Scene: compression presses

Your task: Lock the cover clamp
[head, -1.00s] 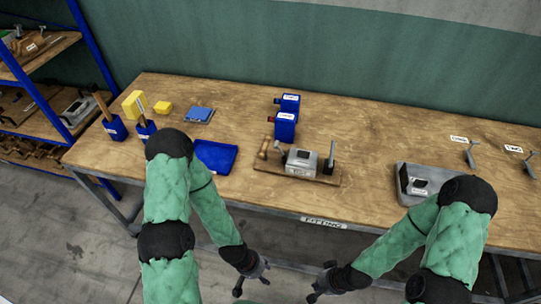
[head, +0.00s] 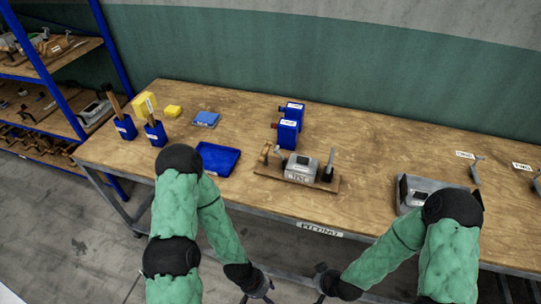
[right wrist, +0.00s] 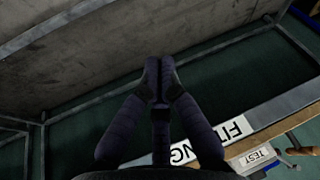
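A fixture on a wooden base (head: 263,170) stands near the front edge of the table. It carries a grey box (head: 301,168) with a dark window and a TEST label. An upright grey clamp-like lever (head: 329,165) stands at its right end and a brown upright piece (head: 266,153) at its left end. Whether the clamp is locked is too small to tell. My left gripper (head: 262,292) is low in front of the table, away from the fixture; its fingers are unclear. My right gripper (head: 319,286) is also below the front edge; the right wrist view shows its fingertips (right wrist: 158,65) together, with nothing between them.
Two blue boxes (head: 288,132) stand behind the fixture. Another grey box (head: 411,190) and grey levers (head: 476,172) are at right. The table edge (head: 321,231) lies between my grippers and the fixture.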

